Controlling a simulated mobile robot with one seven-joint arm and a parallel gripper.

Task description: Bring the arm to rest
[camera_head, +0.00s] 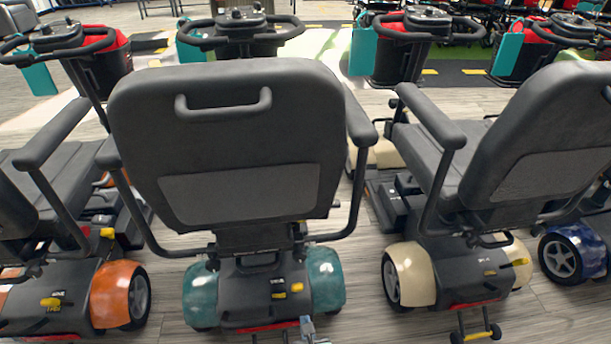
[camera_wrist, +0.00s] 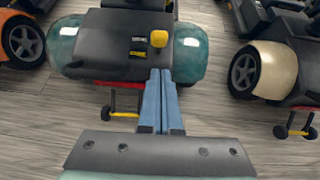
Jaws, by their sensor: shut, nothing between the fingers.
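My gripper (camera_wrist: 162,80) is shut and empty. In the wrist view its two blue-grey fingers lie side by side, pointing at the rear of the teal scooter (camera_wrist: 189,55). In the head view only the tip end of my gripper (camera_head: 308,326) shows at the bottom edge, in front of the teal scooter's (camera_head: 325,280) rear. I cannot tell whether the fingers touch the scooter. A yellow lever (camera_wrist: 158,38) sits on the scooter's rear cover just beyond the fingertips.
An orange scooter (camera_head: 118,293) stands at left, a cream scooter (camera_head: 411,273) at right, and a blue scooter (camera_head: 567,255) at far right. Small anti-tip wheels (camera_wrist: 112,116) stick out behind the teal scooter. Bare wood floor (camera_wrist: 215,108) shows between the scooters.

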